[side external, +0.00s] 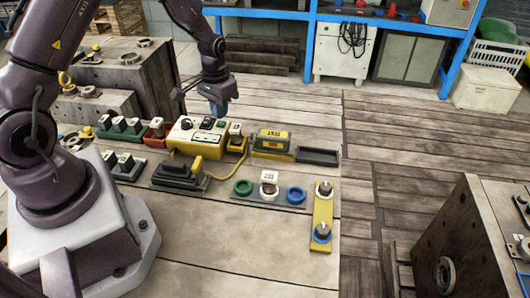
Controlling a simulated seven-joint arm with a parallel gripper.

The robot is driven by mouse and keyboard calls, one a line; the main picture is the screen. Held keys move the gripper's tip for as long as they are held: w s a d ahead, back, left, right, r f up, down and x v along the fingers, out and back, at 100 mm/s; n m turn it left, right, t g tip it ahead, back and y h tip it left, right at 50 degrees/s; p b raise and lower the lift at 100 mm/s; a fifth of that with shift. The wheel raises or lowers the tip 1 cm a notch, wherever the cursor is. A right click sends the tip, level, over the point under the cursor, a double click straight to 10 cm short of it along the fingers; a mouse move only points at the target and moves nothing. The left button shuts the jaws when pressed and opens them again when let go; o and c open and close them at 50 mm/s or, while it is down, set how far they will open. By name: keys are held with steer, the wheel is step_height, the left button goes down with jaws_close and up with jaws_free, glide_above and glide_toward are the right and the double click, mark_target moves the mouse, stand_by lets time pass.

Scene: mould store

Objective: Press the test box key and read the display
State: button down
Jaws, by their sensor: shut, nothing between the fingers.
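The test box (186,139) is a yellow and white case on the wooden bench, with a black knob (187,123) and small dark and green parts on its top. Which of these is the key, and what the display shows, is too small to tell. My gripper (218,113) points down above the right end of the test box, shut and empty. It looks a little above the box top; I cannot tell from this view whether it touches anything.
A yellow cable (236,172) runs beside the box. A yellow-black case (272,141) and an empty dark tray (318,156) stand right. In front are a black-yellow block (180,175), a green ring (243,187), a blue ring (296,195) and a yellow plate (322,205) with two knobs.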

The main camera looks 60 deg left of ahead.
steer(key=shift+f, duration=1.1)
stand_by(0.4)
steer(key=shift+r, duration=3.5)
steer(key=s+d+r+m+t, duration=0.1)
steer(key=s+d+r+t, duration=0.1)
steer(key=s+d+r, duration=0.6)
steer(key=s+d+r+m+t, duration=0.2)
steer(key=s+d+r, duration=0.5)
steer(key=r, duration=0.7)
steer(key=shift+s+d+r+t, duration=0.2)
steer(key=shift+s+d+t, duration=0.15)
steer(key=shift+s+t, duration=0.6)
